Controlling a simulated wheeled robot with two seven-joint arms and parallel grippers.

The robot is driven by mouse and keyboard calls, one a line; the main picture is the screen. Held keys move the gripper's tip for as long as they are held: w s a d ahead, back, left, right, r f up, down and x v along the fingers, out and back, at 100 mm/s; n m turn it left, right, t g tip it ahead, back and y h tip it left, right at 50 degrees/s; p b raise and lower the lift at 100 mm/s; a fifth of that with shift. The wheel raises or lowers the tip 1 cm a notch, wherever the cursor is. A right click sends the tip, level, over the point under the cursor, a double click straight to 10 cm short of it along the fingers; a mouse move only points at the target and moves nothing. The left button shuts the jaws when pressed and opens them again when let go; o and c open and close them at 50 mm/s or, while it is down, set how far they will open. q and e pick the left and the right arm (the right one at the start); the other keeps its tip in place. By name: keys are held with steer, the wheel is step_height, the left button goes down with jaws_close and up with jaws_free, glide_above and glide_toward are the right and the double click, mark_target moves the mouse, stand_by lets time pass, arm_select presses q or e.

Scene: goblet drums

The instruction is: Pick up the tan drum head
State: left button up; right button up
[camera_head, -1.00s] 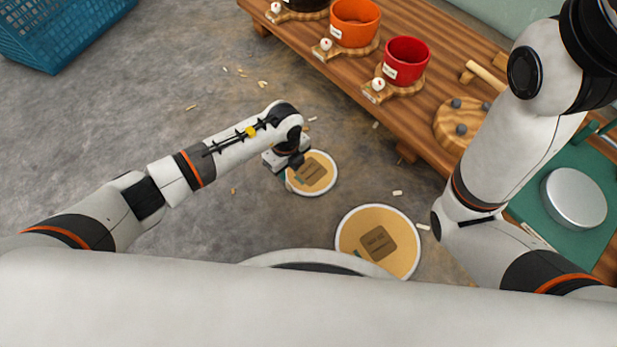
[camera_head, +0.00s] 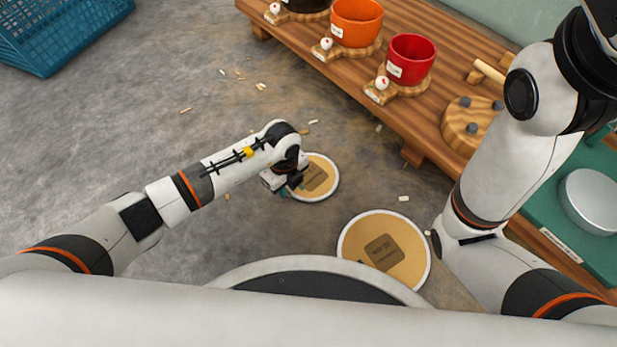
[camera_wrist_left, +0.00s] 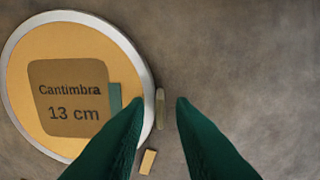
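Two tan discs with pale rims lie flat on the grey floor: a smaller one (camera_head: 325,185) and a larger one (camera_head: 404,267) nearer my body. In the left wrist view a tan drum head (camera_wrist_left: 40,45) labelled "Cantimbra 13 cm" fills the left side. My left gripper (camera_head: 291,185) is at the left edge of the smaller disc and hides part of it. In the wrist view its green fingers (camera_wrist_left: 159,101) are apart, with the left fingertip overlapping the disc's right rim. A small pale piece shows between the tips. My right gripper is out of view.
A wooden bench (camera_head: 340,75) with an orange pot (camera_head: 357,24) and a red pot (camera_head: 409,60) runs along the upper right. A silver round thing (camera_head: 590,200) sits on a green mat at the right. A blue crate (camera_head: 60,40) stands upper left. Small pale pieces litter the floor.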

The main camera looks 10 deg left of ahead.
arm_select(q)
jaws_close()
steer(key=shift+r, duration=0.1)
